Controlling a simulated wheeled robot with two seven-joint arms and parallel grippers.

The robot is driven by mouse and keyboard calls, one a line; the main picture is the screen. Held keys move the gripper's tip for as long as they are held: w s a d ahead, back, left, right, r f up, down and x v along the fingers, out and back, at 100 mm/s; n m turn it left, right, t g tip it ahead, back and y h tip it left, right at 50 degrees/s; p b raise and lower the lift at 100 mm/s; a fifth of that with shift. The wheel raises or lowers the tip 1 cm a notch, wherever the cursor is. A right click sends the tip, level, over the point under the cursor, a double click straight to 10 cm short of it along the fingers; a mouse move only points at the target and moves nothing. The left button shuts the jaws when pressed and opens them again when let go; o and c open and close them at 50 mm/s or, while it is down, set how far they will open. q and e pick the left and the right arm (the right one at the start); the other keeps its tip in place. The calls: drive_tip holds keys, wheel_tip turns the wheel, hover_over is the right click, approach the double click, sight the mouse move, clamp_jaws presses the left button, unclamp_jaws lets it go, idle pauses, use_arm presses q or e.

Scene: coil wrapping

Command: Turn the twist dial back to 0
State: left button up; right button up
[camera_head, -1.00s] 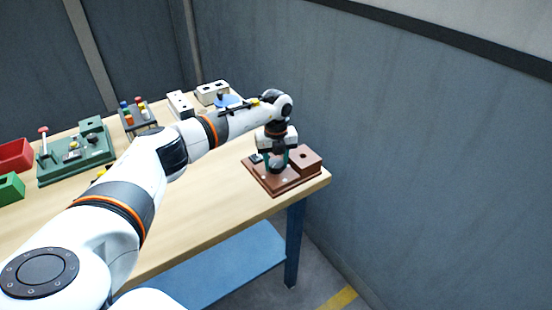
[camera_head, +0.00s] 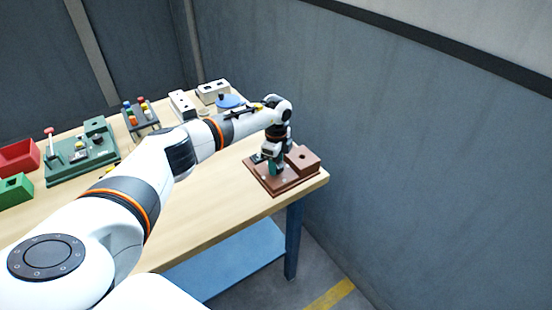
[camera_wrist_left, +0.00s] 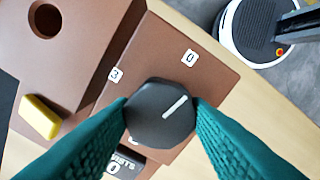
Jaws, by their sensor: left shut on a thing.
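The dark grey twist dial (camera_wrist_left: 150,125) sits on a brown fixture (camera_head: 283,187) at the table's near right corner. My left gripper (camera_wrist_left: 162,108) points down over it, its two teal fingers shut on the dial's opposite sides. The dial's white pointer line (camera_wrist_left: 176,106) points to the upper right in the wrist view, to the right of the "0" label (camera_wrist_left: 190,58). A "3" label (camera_wrist_left: 115,74) lies to the upper left. Another label below the dial is mostly hidden. In the head view my gripper (camera_head: 275,168) hides the dial. My right gripper is not in view.
A brown box with a round hole (camera_head: 304,157) and a yellow block (camera_wrist_left: 40,117) stand on the fixture. A display (camera_wrist_left: 122,163) beside the left finger is partly covered. Green fixture, red and green bins are farther left. Grey wall stands to the right.

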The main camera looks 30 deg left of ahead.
use_arm(q)
drive_tip(key=shift+w+r+n+p, duration=0.15)
drive_tip(key=shift+n+p, duration=0.4)
drive_tip(key=shift+n, duration=0.65)
drive_tip(key=o, duration=1)
wheel_tip(320, 180, up, 12)
drive_tip(key=b, duration=0.3)
